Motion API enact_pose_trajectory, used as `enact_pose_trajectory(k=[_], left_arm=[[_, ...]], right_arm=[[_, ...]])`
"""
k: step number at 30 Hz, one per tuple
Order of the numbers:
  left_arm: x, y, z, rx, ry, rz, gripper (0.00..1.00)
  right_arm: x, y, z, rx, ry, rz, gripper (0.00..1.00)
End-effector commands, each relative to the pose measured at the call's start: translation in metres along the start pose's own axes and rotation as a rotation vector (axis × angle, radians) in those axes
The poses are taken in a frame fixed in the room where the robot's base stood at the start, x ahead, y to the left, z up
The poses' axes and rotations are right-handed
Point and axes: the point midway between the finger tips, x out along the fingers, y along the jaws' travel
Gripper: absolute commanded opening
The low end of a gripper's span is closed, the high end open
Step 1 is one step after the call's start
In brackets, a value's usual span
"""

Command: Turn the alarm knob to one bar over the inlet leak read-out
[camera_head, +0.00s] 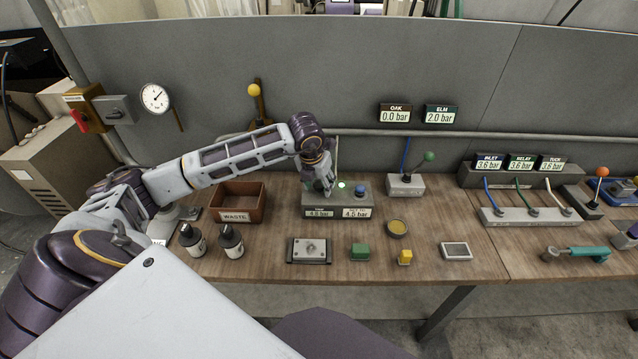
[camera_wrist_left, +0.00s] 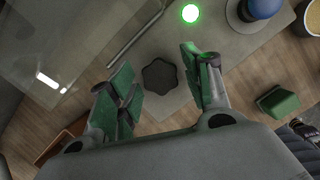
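The alarm box (camera_head: 345,197) is a grey unit on the bench with a lit green lamp (camera_head: 342,184) and a blue button (camera_head: 361,190). Its front read-outs show 4.8 bar (camera_head: 318,213) and 4.5 bar (camera_head: 356,213); their labels are too small to read. A dark lobed knob (camera_wrist_left: 160,76) shows on its top in the left wrist view. My left gripper (camera_wrist_left: 157,66) is open above it, fingers either side, with no clear contact. In the head view my left gripper (camera_head: 328,184) hides the knob. The inlet read-out (camera_head: 488,164) shows 3.6 bar. My right gripper is not visible.
A waste bin (camera_head: 237,217) stands left of the box. A metal plate (camera_head: 309,251), a green block (camera_head: 360,251) and a round tin (camera_head: 397,227) lie in front. A green-knobbed lever (camera_head: 406,183) stands to the right. A thin rod (camera_wrist_left: 135,39) rises close to the left fingers.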

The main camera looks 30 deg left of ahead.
Motion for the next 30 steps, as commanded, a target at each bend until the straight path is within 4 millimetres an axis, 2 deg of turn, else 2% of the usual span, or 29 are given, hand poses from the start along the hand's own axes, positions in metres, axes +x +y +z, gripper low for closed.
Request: enact_pose_trajectory(k=[8,21,30], left_arm=[[0.000,0.000,0.000,0.000,0.000,0.000,0.50],[-0.018,0.000,0.006,0.001,-0.001,0.001,0.50],[-0.019,0.000,0.006,0.001,0.000,0.000,0.50]], right_arm=[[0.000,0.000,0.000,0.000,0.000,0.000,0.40],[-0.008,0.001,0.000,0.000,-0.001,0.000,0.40],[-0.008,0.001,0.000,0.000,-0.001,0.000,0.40]])
